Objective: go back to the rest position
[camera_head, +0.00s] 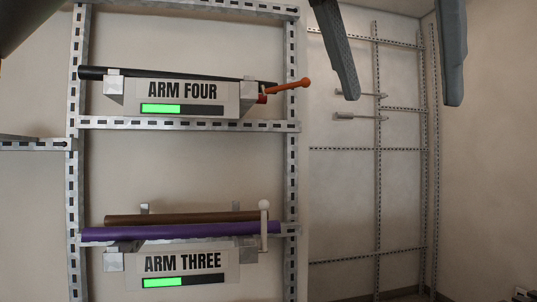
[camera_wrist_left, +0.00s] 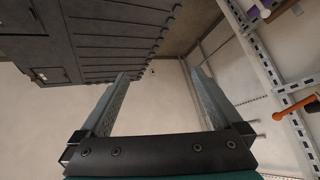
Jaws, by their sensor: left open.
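My left gripper (camera_head: 402,97) hangs down from the top of the head view, right of the rack. Its two grey fingers are wide apart with nothing between them. In the left wrist view the gripper (camera_wrist_left: 161,75) is also open and empty, with bare wall beyond the fingertips. It appears clear of the rack and the pipes. My right gripper does not show in either view.
A metal rack (camera_head: 292,155) holds a black pipe (camera_head: 150,75) with an orange handle (camera_head: 287,88) at ARM FOUR (camera_head: 182,91). A purple pipe (camera_head: 180,232) and a brown pipe (camera_head: 185,218) rest at ARM THREE (camera_head: 183,262). A dark ribbed panel (camera_wrist_left: 100,35) fills the wrist view's upper left.

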